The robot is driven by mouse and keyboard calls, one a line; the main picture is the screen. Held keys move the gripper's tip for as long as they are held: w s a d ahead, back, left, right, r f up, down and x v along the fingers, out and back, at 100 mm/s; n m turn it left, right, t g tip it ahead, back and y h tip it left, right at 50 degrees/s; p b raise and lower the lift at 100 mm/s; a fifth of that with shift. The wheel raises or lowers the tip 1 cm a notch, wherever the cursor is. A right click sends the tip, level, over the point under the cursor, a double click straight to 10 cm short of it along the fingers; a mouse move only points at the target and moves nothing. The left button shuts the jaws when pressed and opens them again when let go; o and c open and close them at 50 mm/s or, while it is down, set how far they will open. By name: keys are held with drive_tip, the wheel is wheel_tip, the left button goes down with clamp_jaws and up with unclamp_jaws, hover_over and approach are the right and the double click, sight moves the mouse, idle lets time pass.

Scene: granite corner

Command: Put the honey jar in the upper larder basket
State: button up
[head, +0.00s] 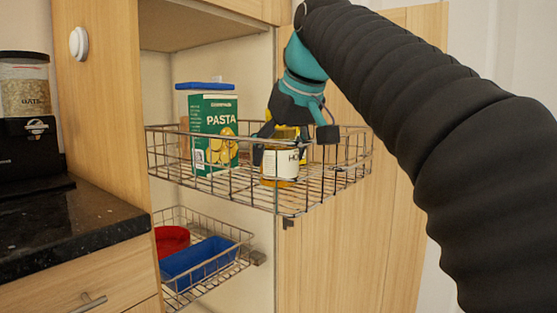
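The honey jar (279,165), with a white label and amber contents, is inside the upper larder basket (290,200), near its front right part. It looks upright, behind the basket's front wires. My gripper (293,142), teal and dark, points down over the jar from above. Its fingers are spread, one at the jar's left and the other apart from it at the right. A yellow patch shows at the jar's top between the fingers; I cannot tell if it is the lid. Whether the jar touches the basket floor is hard to tell.
The lower basket (215,278) holds a blue tray (198,260) and a red item (171,240). A dark granite counter (60,225) with an oats dispenser (27,90) is at left.

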idle(0.3)
drive_tip(key=o, duration=1.7)
drive_tip(key=shift+f, duration=0.15)
drive_tip(key=shift+c, duration=0.2)
drive_tip(key=shift+r, duration=0.2)
drive_tip(key=p+v, duration=0.4)
drive_tip(key=v, duration=0.8)
